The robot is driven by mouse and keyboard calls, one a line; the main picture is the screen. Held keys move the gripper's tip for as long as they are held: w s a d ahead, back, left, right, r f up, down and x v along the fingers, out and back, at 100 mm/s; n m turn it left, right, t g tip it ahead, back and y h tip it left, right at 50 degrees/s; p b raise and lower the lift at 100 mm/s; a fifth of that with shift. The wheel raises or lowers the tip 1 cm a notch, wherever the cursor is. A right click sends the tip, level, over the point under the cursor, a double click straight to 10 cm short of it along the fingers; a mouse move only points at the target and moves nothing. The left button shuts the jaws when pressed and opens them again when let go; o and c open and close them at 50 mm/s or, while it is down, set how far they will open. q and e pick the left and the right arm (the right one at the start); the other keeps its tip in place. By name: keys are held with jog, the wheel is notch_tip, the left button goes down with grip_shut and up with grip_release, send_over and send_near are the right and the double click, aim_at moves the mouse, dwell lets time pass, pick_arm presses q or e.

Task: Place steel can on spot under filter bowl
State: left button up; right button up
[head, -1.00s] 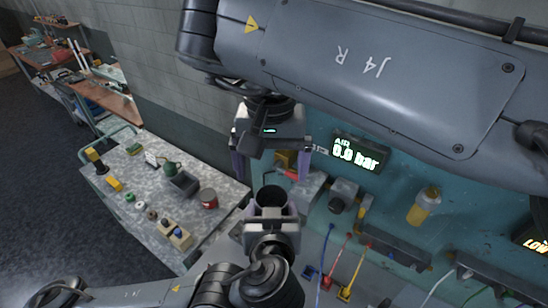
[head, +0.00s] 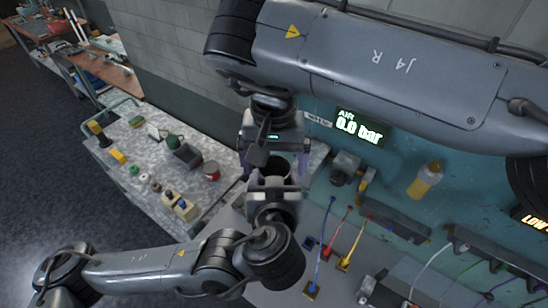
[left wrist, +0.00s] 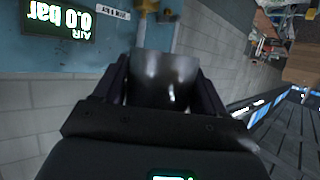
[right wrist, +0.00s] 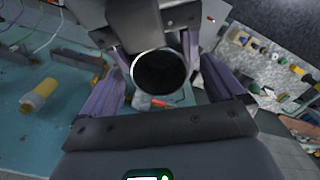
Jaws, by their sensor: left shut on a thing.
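The steel can (head: 278,168) is a grey, open-topped cylinder. My left gripper (head: 276,184) is shut on it from the front and holds it up. In the left wrist view, the can (left wrist: 166,80) sits between the two dark fingers. My right gripper (right wrist: 168,82) is open, with its purple fingers on either side of the can; the can's dark mouth (right wrist: 160,72) faces that camera. I cannot tell whether these fingers touch it. A yellow bowl-like unit (head: 425,180) hangs on the teal panel; I cannot tell if it is the filter bowl. The spot is not identifiable.
A teal panel (head: 400,215) with a pressure display (head: 361,128) reading 0.0 bar stands behind and right. Coloured cables (head: 335,235) run below it.

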jog(key=c, duration=0.9)
pick_arm(q)
jog(key=o, duration=1.2)
pick_arm(e)
jog(key=shift+c, duration=1)
